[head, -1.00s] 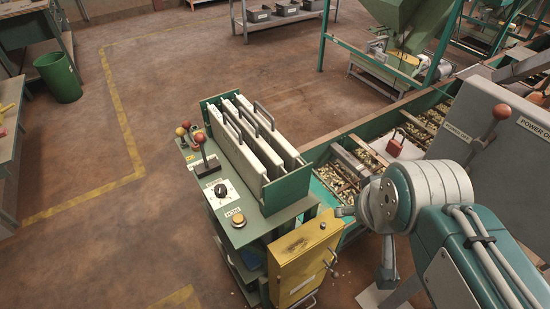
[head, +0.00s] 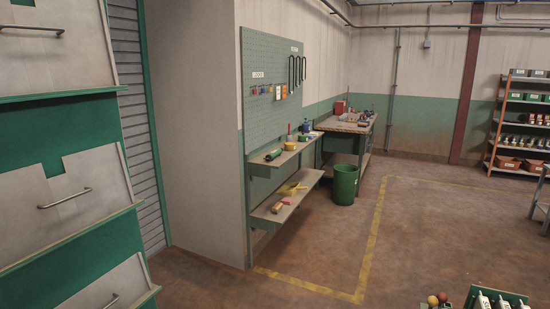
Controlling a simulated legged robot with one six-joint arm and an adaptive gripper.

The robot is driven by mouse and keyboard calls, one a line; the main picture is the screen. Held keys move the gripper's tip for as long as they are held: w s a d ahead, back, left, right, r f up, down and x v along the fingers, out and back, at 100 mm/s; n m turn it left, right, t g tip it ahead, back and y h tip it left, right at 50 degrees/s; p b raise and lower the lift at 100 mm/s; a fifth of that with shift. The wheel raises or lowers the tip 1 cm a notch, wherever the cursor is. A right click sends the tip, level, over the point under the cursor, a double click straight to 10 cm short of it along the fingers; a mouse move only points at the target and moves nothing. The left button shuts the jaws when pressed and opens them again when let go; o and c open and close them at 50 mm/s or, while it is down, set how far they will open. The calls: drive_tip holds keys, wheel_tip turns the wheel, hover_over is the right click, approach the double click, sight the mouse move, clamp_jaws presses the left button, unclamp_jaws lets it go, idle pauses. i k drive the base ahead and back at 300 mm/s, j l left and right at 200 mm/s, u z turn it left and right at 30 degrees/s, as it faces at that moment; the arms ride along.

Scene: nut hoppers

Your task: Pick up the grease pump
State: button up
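I cannot pick out the grease pump for certain at this distance. On the upper wall shelf (head: 268,164) lie a dark tube with a green end (head: 274,154), a yellow roll-like item (head: 290,147) and a small blue item (head: 306,127). On the lower shelf (head: 268,212) lie a yellow tool (head: 293,188) and an item with an orange body and a pink end (head: 281,205). My gripper is not in view.
A pegboard (head: 262,100) hangs above the shelves. A cluttered workbench (head: 345,127) and a green bin (head: 344,184) stand behind. Pale drawer-like panels (head: 65,200) fill the left. Brown floor (head: 440,235) with a yellow line is open at centre right.

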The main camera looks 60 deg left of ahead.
sight(269, 157)
drive_tip(key=k+j, duration=0.45)
drive_tip(key=j+u, duration=0.4)
drive_tip(key=j, duration=1.2)
drive_tip(key=i+j+u, duration=0.25)
drive_tip(key=i+j, duration=0.25)
drive_tip(key=i+j+u, duration=0.2)
drive_tip(key=i+j, duration=0.15)
drive_tip(key=i, duration=0.25)
drive_tip(key=i+u, duration=0.25)
drive_tip(key=i, duration=0.45)
drive_tip(key=i+l+u, duration=0.2)
drive_tip(key=i, duration=0.5)
drive_tip(key=i+u, duration=0.2)
drive_tip(key=i, duration=0.65)
drive_tip(key=i+u, duration=0.15)
drive_tip(key=i, duration=1.35)
